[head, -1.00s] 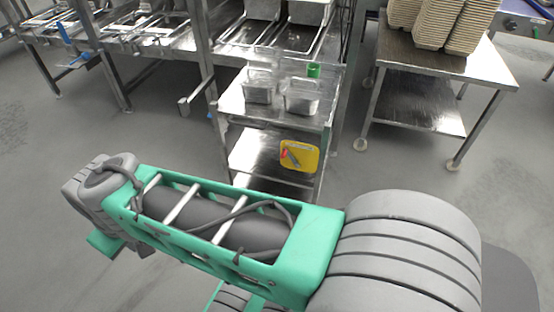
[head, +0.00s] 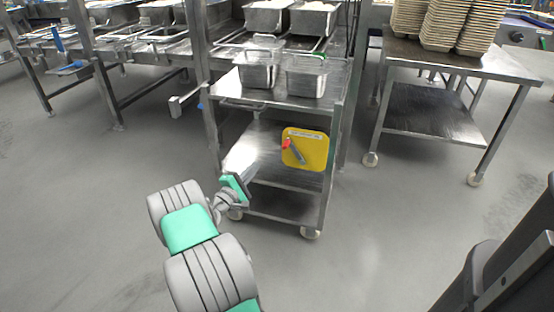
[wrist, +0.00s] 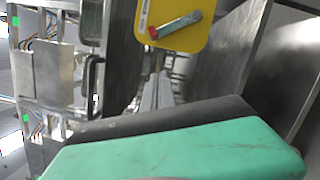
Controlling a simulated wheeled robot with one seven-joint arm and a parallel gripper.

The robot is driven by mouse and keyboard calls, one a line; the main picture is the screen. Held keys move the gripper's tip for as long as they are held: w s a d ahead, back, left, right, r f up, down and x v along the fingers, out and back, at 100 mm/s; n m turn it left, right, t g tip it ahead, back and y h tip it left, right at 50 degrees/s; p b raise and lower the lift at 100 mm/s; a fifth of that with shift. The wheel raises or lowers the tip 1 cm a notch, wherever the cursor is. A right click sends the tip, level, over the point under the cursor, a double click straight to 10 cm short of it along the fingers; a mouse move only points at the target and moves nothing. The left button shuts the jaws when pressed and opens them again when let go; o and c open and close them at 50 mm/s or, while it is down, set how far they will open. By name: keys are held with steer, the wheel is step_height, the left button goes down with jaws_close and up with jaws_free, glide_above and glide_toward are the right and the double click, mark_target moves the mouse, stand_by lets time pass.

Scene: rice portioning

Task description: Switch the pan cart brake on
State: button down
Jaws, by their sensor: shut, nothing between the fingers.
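The pan cart (head: 335,110) is a steel trolley on casters, standing in the middle of the head view. A yellow plate (head: 318,150) is on its near side, with a grey brake lever (head: 297,152) that has a red end. The lever slants, its red end at upper left. In the wrist view, the yellow plate (wrist: 180,38) and the lever (wrist: 178,24) show at the top. My gripper (head: 236,186) is shut and empty, left of and below the plate, apart from the lever.
Two steel pans (head: 258,70) (head: 306,80) stand on the cart's top. A steel counter with more pans (head: 315,18) is behind it. A side table (head: 460,60) with stacked trays (head: 455,22) stands at right. The floor in front of the cart is clear.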

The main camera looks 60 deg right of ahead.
steer(key=s+d+r+b, duration=0.2)
steer(key=s+d+b, duration=0.1)
steer(key=d, duration=0.7)
steer(key=shift+s+d+r, duration=0.2)
steer(key=shift+s+r, duration=0.1)
steer(key=shift+s, duration=0.35)
steer(key=shift+a, duration=0.1)
